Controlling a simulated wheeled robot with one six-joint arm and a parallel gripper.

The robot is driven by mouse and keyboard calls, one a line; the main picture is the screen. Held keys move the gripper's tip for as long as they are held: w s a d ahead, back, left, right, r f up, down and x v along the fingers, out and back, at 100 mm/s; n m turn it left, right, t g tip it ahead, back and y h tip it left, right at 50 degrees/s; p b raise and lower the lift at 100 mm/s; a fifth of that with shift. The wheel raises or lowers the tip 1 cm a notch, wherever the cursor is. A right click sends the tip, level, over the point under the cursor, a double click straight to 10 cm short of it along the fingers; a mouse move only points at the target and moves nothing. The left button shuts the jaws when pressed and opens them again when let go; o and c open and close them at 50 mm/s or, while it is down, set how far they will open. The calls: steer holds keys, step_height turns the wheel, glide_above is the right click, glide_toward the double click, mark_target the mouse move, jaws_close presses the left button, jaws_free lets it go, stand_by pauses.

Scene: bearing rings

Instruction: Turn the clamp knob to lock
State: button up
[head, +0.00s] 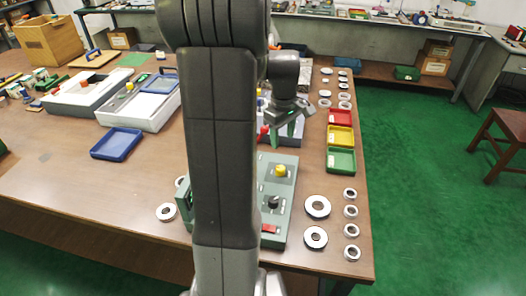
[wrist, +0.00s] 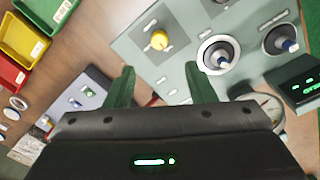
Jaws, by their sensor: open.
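A grey-green control panel (head: 262,215) stands near the front of the table. It carries a yellow knob (head: 281,170), a black knob (head: 273,202) and a red switch (head: 270,229). In the wrist view the panel shows the yellow knob (wrist: 160,40), a dark knob in a pale ring (wrist: 218,55) and another dark knob (wrist: 284,40). The labels are too small to read, so I cannot tell which is the clamp knob. My gripper (head: 284,128) is open and empty, beyond the panel in the head view. In the wrist view its green fingers (wrist: 160,82) are apart, touching no knob.
Red, yellow and green trays (head: 341,138) line the table's right edge. Several bearing rings (head: 317,207) lie right of the panel. A blue tray (head: 117,144) lies to the left. A lit display (wrist: 304,88) shows in the wrist view. My arm hides part of the panel's left side.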

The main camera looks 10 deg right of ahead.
mark_target(280, 168)
steer(key=f, duration=0.9)
steer(key=w+f, duration=0.1)
steer(key=f, duration=0.3)
steer(key=shift+d+f+p, duration=0.1)
steer(key=shift+f+p, duration=0.25)
steer(key=shift+p, duration=0.05)
steer(key=c, duration=1)
